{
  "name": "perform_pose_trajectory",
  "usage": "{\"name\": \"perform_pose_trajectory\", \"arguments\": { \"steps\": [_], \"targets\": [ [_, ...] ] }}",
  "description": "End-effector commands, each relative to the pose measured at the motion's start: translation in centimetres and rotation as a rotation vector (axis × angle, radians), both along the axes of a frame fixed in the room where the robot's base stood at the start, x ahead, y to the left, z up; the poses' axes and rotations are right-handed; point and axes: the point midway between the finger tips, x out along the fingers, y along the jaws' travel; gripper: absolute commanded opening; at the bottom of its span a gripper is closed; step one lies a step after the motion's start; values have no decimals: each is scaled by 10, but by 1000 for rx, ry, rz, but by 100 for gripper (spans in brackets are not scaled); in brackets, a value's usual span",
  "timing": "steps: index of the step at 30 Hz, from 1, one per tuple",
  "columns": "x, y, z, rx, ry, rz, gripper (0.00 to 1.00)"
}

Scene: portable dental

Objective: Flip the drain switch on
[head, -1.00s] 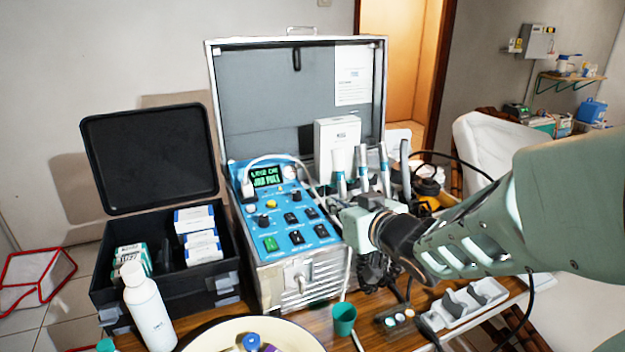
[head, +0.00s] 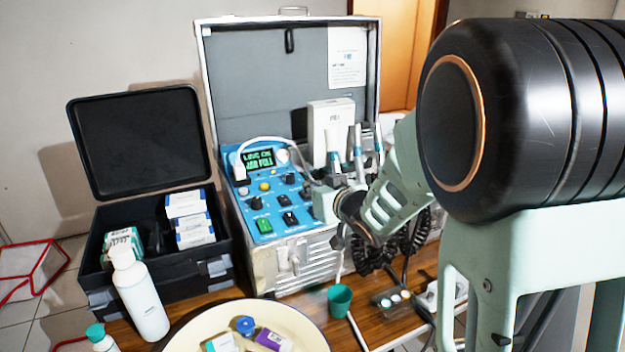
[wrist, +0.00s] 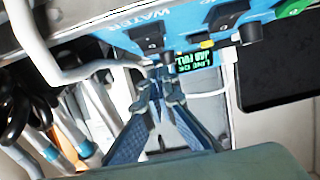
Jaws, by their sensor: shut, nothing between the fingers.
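The blue control panel (head: 275,190) of the metal case carries several black rocker switches, a lit green switch (head: 265,226), knobs and a green display (head: 258,158) that seems to read "JAR FULL". The switch labels are too small to read in the head view, so I cannot tell which is the drain switch. In the wrist view a black switch (wrist: 148,38) sits beside the word "WATER", and another black switch (wrist: 232,15) is to its right. My gripper (wrist: 158,85) is shut and empty, its tips close to the panel's knob (wrist: 168,58); contact is unclear.
Dental handpieces (head: 355,150) stand right behind my gripper, with hoses and cables hanging nearby. A white cable (wrist: 90,70) crosses the wrist view. An open black case (head: 150,240), a white bottle (head: 140,295), a basin (head: 180,335) and a green cup (head: 339,299) surround the unit.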

Motion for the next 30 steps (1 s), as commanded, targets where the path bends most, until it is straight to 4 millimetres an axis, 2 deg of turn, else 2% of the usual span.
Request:
{"name": "perform_pose_trajectory", "arguments": {
  "steps": [3,17,26,30],
  "targets": [
    [-1,-1,-10,0,1,0,0],
    [-1,-1,-14,0,-3,0,0],
    [-2,-1,-27,26,-57,-1,0],
    [-2,-1,-20,25,-58,1,0]
  ]
}}
